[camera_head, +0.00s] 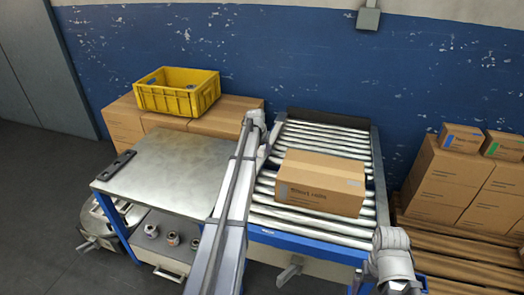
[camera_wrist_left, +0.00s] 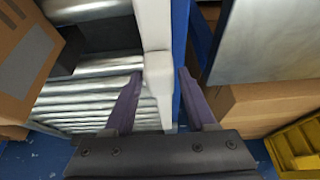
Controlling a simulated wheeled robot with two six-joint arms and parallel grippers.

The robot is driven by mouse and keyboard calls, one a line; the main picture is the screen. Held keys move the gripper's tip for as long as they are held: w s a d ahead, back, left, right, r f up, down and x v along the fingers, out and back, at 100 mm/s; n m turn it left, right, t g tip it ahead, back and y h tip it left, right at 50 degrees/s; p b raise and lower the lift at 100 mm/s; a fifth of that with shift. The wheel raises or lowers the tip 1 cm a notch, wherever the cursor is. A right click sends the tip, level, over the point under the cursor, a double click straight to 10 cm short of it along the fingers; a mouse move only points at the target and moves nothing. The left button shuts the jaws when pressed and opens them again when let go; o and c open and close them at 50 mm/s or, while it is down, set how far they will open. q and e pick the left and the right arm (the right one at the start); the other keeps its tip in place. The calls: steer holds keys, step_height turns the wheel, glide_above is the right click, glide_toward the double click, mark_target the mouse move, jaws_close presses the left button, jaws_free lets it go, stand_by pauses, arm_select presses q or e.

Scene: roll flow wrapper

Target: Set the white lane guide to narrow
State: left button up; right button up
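The white lane guide (camera_wrist_left: 154,45) runs down the middle of the left wrist view, beside a blue frame rail and the rollers. In the head view my left arm mostly hides it. My left gripper (camera_wrist_left: 160,78) is open, with one finger on each side of the guide. The left finger is very close to it; I cannot tell whether they touch. In the head view the left gripper (camera_head: 264,152) is at the left edge of the roller conveyor (camera_head: 310,222), partly hidden by my arm.
A cardboard box (camera_head: 320,182) sits on the rollers, right of the guide. A metal table (camera_head: 165,170) stands left of the conveyor. A yellow crate (camera_head: 178,92) stands on boxes behind it. Stacked cartons (camera_head: 450,185) stand at the right.

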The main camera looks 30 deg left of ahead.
arm_select(q)
jaws_close()
stand_by(1.1)
